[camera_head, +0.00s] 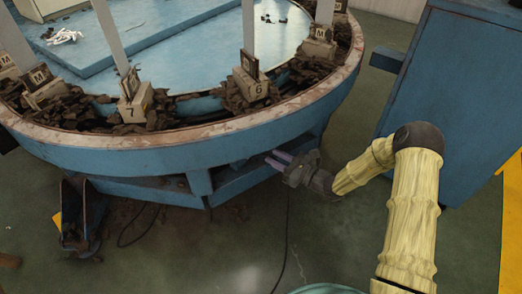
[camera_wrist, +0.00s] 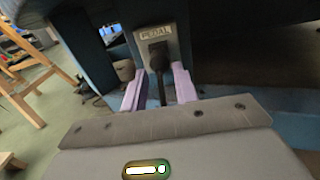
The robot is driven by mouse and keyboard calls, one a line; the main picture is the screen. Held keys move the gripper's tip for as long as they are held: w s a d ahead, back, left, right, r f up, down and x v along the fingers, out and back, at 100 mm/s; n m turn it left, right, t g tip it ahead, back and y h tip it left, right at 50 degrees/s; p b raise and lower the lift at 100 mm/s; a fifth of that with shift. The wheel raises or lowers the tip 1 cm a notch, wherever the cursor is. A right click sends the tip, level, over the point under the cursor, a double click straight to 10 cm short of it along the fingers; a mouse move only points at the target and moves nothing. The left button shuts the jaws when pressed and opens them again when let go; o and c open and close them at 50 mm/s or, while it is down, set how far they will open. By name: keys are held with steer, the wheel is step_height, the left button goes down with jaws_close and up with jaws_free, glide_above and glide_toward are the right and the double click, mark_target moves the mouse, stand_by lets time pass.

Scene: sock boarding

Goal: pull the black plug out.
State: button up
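The black plug (camera_wrist: 157,56) sits in a grey socket box (camera_wrist: 176,48) labelled "PEDAL", seen in the wrist view. Its black cable hangs down from it between my fingers. My gripper (camera_wrist: 157,78) is open, with one pale purple finger on each side of the plug and cable. The fingers look apart from the plug; their exact depth relative to it is hard to judge. In the head view my gripper (camera_head: 275,160) reaches under the round table's rim, and the plug and socket are hidden there.
The round blue table (camera_head: 130,150) has a worn rim above my gripper, with numbered blocks and dark pieces on it. A black cable (camera_head: 287,235) runs down to the floor. A blue cabinet (camera_head: 463,95) stands at right. A wooden stool (camera_wrist: 40,68) shows at left in the wrist view.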

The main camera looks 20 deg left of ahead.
mark_target(267, 153)
steer(key=shift+x, duration=2.95)
stand_by(0.8)
steer(key=shift+d+p, duration=0.15)
steer(key=shift+p, duration=0.4)
steer(key=c, duration=0.5)
steer(key=o, duration=0.7)
steer(key=shift+c, duration=0.2)
steer(key=p+v, duration=0.4)
steer(key=v, duration=0.4)
